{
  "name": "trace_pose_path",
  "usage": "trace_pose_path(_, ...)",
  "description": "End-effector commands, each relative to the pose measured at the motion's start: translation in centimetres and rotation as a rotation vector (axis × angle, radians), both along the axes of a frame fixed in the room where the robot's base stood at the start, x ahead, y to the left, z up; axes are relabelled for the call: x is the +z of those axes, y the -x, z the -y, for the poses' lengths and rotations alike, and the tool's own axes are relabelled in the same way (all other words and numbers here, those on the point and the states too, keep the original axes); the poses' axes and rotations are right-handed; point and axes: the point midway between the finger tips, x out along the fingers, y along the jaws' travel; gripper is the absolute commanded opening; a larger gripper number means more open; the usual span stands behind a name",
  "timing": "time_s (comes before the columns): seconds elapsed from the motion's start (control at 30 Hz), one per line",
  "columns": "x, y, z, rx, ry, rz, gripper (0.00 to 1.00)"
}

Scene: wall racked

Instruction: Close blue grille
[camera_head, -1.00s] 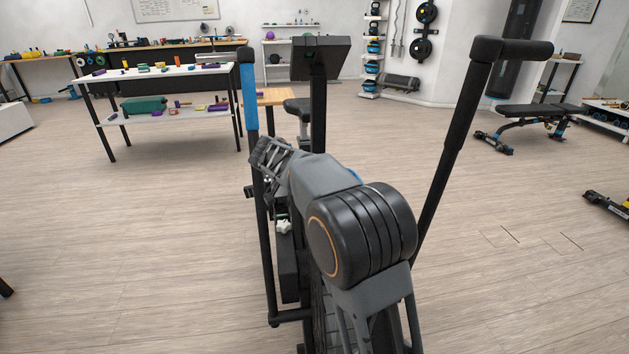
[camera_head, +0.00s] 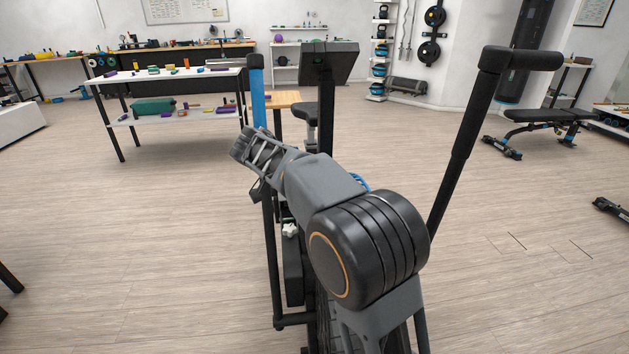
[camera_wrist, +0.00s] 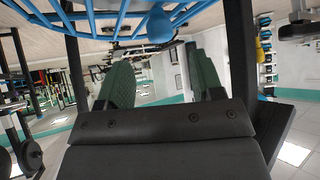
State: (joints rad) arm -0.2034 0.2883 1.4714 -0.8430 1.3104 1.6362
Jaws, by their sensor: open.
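The blue grille shows in the wrist view as thin curved blue bars with a round blue hub (camera_wrist: 160,27) along the top edge. In the head view only a small blue curve (camera_head: 357,181) shows behind my arm, and the rest is hidden. My gripper (camera_head: 243,143) is at the left end of my arm, close to the upright of the exercise bike. In the wrist view the two green-grey fingers of my gripper (camera_wrist: 160,75) stand apart with nothing between them. The hub lies beyond the fingers, at the top of that view.
The bike's black right handle (camera_head: 470,130), blue left handle grip (camera_head: 258,90) and console (camera_head: 329,62) rise around my arm. A white table (camera_head: 170,75) stands back left and a bench (camera_head: 545,118) right. The floor on both sides is largely clear.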

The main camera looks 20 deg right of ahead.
Motion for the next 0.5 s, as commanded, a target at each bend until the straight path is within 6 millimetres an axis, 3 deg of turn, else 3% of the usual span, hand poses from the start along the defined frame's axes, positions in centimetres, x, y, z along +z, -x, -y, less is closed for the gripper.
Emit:
trace_pose_path(0.2, 2.7, 1.0, -2.7, 0.002, -0.002, 0.002, 0.60)
trace_pose_path(0.5, 4.2, 1.7, -4.3, 0.001, -0.001, 0.000, 0.60)
